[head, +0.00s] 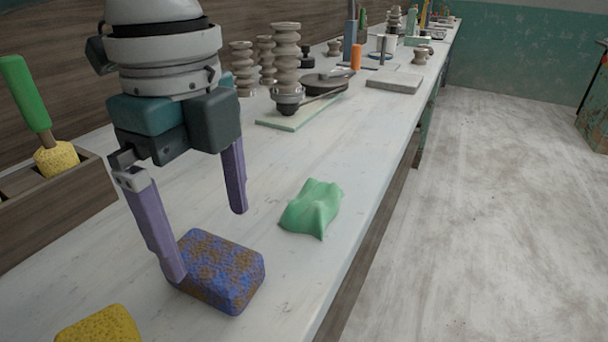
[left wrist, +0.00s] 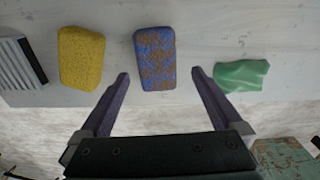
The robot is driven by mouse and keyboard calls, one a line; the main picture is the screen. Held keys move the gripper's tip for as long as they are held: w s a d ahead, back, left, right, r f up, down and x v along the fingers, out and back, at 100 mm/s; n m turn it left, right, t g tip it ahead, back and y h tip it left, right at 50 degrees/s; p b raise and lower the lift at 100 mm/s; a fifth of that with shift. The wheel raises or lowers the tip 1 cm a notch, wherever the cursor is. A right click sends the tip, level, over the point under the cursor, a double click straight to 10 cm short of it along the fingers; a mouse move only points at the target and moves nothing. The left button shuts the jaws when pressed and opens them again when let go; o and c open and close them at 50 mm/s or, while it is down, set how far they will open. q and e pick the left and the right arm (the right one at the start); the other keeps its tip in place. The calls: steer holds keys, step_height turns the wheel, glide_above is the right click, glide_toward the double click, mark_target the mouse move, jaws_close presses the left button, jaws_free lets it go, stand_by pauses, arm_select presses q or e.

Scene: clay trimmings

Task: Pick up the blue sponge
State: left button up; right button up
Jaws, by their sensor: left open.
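The blue sponge (head: 221,269), blotched with brown, lies on the white workbench in the head view. It also shows in the left wrist view (left wrist: 155,58), upright in the picture and between the lines of the two fingers. My left gripper (head: 207,243) is open and empty, with purple fingers pointing down above the bench. In the head view its nearer finger overlaps the sponge's left edge; I cannot tell whether they touch. In the left wrist view the fingertips (left wrist: 160,73) stand apart on either side of the sponge. My right gripper is in neither view.
A crumpled green cloth (head: 312,208) lies right of the sponge, and a yellow sponge (head: 100,327) lies to its left. A wooden box (head: 65,208) holds a green-handled tool (head: 27,95). Stacked pots (head: 286,60) and a grey slab (head: 395,81) stand farther back.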

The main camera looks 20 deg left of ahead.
mark_target(215, 258)
arm_select(q)
steer(key=f, duration=0.2)
steer(key=f+b, duration=0.1)
steer(key=f, duration=0.2)
steer(key=shift+s+d+f, duration=0.15)
steer(key=shift+s+f, duration=0.1)
steer(key=shift+f, duration=0.1)
steer(key=c, duration=1.3)
steer(key=shift+r, duration=0.2)
step_height(215, 258, up, 20)
steer(key=p, duration=0.5)
steer(key=shift+f, duration=0.15)
